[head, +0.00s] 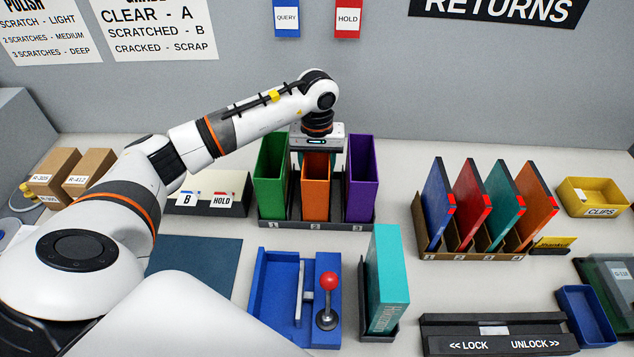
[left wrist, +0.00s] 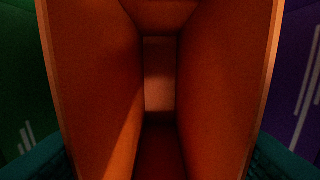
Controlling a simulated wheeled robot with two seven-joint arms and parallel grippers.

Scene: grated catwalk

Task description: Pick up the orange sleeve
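The orange sleeve (head: 315,190) stands upright in the middle slot of a dark rack (head: 318,226), between a green sleeve (head: 270,180) and a purple sleeve (head: 363,180). My left gripper (head: 316,152) points down over the orange sleeve. The left wrist view looks down into the open orange sleeve (left wrist: 95,90), which fills the picture. Teal finger parts show at its lower corners, one on each side outside the sleeve walls. I cannot tell whether the fingers press on the walls. The sleeve's base is still level with its neighbours'. My right gripper is not in view.
The green and purple sleeves stand close on both sides. A blue tray with a red-knobbed lever (head: 328,300) and a teal box in a dark holder (head: 388,280) are in front. A rack of coloured cases (head: 470,252) stands to the right. A labelled tray (head: 205,208) is to the left.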

